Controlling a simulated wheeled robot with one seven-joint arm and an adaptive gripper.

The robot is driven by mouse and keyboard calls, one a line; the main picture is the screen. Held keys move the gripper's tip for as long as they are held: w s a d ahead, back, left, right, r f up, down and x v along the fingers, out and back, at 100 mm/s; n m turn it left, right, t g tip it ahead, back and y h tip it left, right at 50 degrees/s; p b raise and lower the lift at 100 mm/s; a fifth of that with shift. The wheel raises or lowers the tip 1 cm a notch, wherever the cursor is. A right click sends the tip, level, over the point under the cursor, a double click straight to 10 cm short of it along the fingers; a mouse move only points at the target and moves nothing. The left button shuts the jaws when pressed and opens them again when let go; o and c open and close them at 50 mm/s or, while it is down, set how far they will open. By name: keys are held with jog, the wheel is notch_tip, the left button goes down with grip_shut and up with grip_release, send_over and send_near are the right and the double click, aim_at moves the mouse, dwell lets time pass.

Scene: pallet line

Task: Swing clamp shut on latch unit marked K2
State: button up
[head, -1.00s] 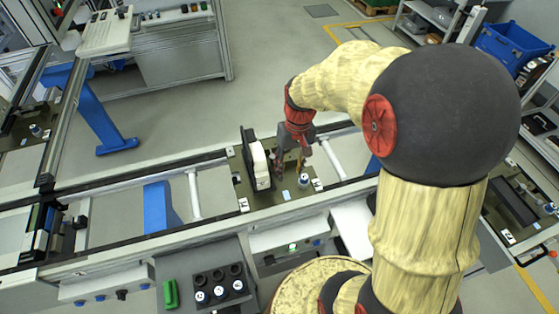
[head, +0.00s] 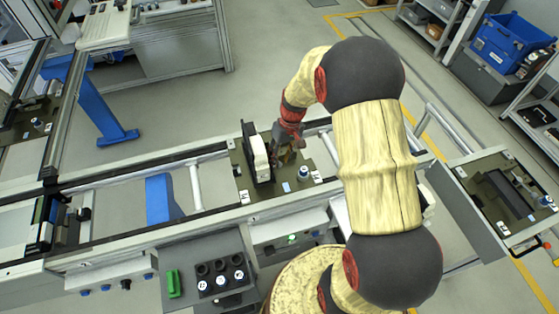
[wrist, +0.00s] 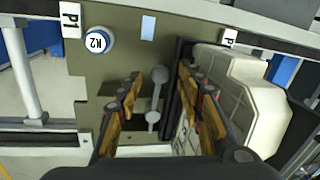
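The latch unit sits on an olive pallet plate (head: 243,182) in the head view; the plate also shows in the wrist view (wrist: 115,63). A round white cap marked K2 (wrist: 97,41) stands at its upper left in the wrist view. A grey bar with ball-shaped ends (wrist: 158,75), apparently the clamp lever, shows between my fingers. Beside it stands a white block with a black side (wrist: 235,95), also in the head view (head: 259,155). My gripper (wrist: 160,82) is open, its fingers on either side of the bar; contact cannot be told. In the head view my gripper (head: 287,150) partly hides the lever.
Conveyor rails run left and right of the plate. Another pallet (head: 490,190) lies at the right. Label P1 (wrist: 70,20) is near the K2 cap.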

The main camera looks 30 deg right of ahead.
jog(key=shift+a+f, duration=0.1)
jog(key=shift+f, duration=0.55)
jog(key=c, duration=0.3)
grip_shut()
